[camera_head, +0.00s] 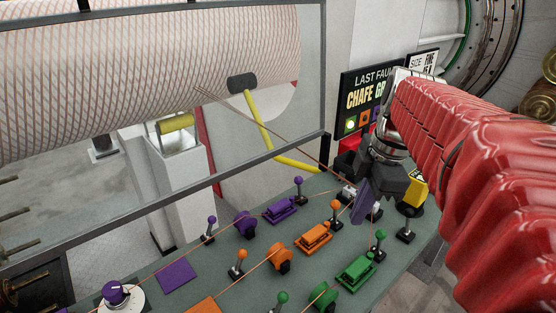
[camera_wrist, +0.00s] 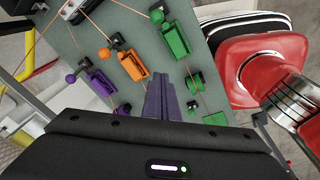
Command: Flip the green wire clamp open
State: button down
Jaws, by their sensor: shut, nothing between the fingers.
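The green wire clamp (camera_head: 355,272) sits on the grey-green panel, in the row with the orange and purple clamps. It also shows at the top of the wrist view (camera_wrist: 178,40). A green-knobbed lever (camera_head: 380,243) stands beside it. I cannot tell from these frames whether its lid is up or down. My gripper (camera_head: 361,216) is shut and empty, its purple-grey fingers pointing down over the panel. In the head view it is above and to the right of the orange clamp, apart from the green one. In the wrist view its fingertips (camera_wrist: 158,80) lie below the green clamp.
An orange clamp (camera_head: 314,237) and a purple clamp (camera_head: 281,210) stand near the green one, with knobbed levers beside them. Wires run over wheels, including a green wheel (camera_head: 323,297). A yellow-black button housing (camera_head: 416,193) stands right of my gripper. A large spool (camera_head: 150,75) is behind.

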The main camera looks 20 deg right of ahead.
aim_at(379, 243)
jog(key=d+n, duration=0.1)
jog(key=d, duration=0.1)
jog(key=d+n, duration=0.1)
jog(key=shift+s+d+r+n+y, duration=0.1)
jog(key=shift+d+r+n+y, duration=0.15)
jog(key=shift+r+n+y, duration=0.05)
jog(key=shift+f, duration=0.15)
jog(key=f, duration=0.6)
jog(key=w+f, duration=0.1)
jog(key=f, duration=0.2)
jog(key=shift+a+f, duration=0.3)
jog(key=shift+a, duration=0.1)
jog(key=shift+s+d+r, duration=0.15)
jog(key=shift+d+r, duration=0.05)
jog(key=shift+d, duration=0.65)
jog(key=shift+s+d+r, duration=0.1)
jog(key=shift+d+r, duration=0.05)
jog(key=shift+d, duration=0.65)
jog(key=shift+w, duration=0.15)
